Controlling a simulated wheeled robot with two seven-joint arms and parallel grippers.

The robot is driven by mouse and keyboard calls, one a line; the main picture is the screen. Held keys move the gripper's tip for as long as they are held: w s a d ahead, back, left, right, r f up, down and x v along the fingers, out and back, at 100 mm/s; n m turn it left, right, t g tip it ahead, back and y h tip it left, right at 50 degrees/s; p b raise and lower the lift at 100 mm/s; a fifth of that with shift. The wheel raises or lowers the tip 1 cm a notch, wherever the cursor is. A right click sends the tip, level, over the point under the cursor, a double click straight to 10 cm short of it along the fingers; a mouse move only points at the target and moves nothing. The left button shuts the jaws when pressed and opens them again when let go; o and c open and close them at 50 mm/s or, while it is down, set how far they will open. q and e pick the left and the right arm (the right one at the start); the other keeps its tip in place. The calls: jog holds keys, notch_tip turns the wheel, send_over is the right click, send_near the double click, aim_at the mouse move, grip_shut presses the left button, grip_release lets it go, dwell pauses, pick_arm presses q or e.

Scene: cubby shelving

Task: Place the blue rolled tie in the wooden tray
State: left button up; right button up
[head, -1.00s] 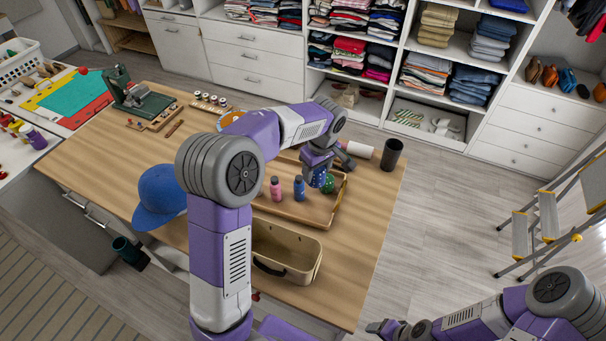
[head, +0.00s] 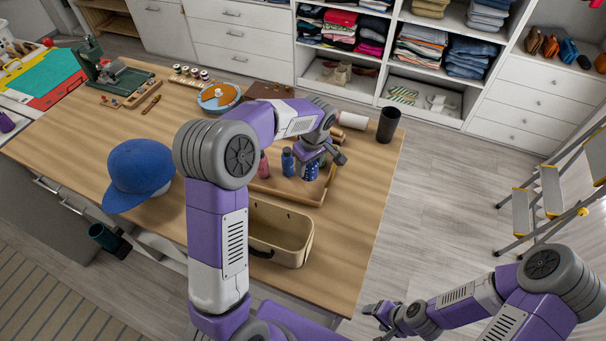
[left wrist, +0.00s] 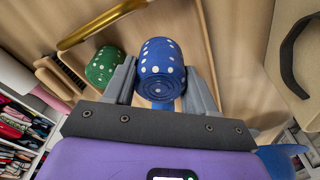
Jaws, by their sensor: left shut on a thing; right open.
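The blue rolled tie with white dots (head: 311,173) is between the fingers of my left gripper (head: 311,164), over the wooden tray (head: 297,203) in the head view. In the left wrist view the tie (left wrist: 162,68) sits between the two grey fingers, its spiral end facing the camera. I cannot tell whether it touches the tray floor. A green dotted rolled tie (left wrist: 105,65) lies beside it in the left wrist view; my arm hides it in the head view. My right gripper (head: 377,311) is open and empty, out over the floor at the lower right.
A black cup (head: 388,125) stands at the table's right corner. A blue cap (head: 140,173) lies on the left.

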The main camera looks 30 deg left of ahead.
aim_at(309, 175)
pick_arm(q)
jog(key=shift+f+b, duration=0.35)
jog(key=shift+f, duration=2.35)
jog(key=shift+f, duration=0.1)
jog(key=o, duration=1)
jog(key=shift+o, duration=0.2)
jog(key=r, duration=0.4)
jog(key=d+r+p, duration=0.1)
jog(key=r, duration=0.7)
jog(key=shift+s+d+r+p, duration=0.1)
jog(key=shift+s+d+p, duration=0.05)
jog(key=shift+s+p, duration=0.2)
